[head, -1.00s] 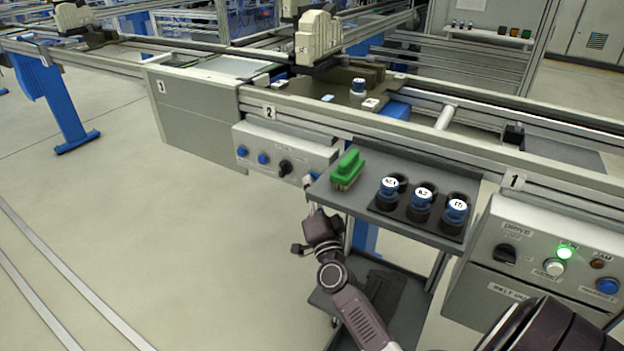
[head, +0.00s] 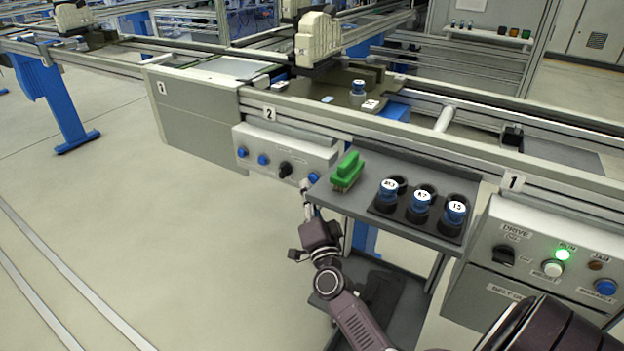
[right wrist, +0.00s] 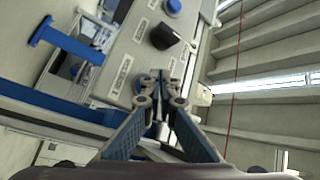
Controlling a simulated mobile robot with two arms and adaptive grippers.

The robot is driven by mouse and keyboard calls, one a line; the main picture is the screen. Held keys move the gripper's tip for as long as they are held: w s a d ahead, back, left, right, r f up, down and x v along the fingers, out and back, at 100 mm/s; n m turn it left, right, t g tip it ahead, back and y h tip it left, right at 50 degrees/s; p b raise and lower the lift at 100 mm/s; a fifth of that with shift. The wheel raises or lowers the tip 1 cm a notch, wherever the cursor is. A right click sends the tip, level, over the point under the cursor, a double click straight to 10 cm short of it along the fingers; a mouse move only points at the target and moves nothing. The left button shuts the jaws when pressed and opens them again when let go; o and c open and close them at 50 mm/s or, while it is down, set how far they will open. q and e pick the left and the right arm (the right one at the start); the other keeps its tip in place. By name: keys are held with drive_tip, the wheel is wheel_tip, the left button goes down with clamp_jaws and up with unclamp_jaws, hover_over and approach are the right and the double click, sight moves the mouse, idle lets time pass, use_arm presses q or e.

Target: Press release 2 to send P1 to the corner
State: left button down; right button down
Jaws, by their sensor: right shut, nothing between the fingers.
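The station 2 button box (head: 270,140) is a grey panel on the front of the line, with several blue buttons and a black knob (head: 285,169). The right-hand blue button (head: 315,178) is beside my right gripper (head: 306,184), which is shut and empty. I cannot tell whether the tips touch that button. In the right wrist view the shut fingers (right wrist: 160,78) lie over the panel, below the knob (right wrist: 165,37); a blue button (right wrist: 173,7) shows at the top. A dark pallet (head: 340,97) sits on the line behind sign 2; no P1 label is readable. My left gripper is out of view.
A grey cart shelf (head: 400,225) right of the gripper carries a green-handled brush (head: 346,171) and several blue-capped containers in a black holder. The station 1 drive panel (head: 540,245) shows a lit green lamp.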

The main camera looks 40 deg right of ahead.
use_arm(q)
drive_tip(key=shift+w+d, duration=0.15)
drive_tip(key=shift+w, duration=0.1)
use_arm(e)
drive_tip(key=shift+a, duration=0.1)
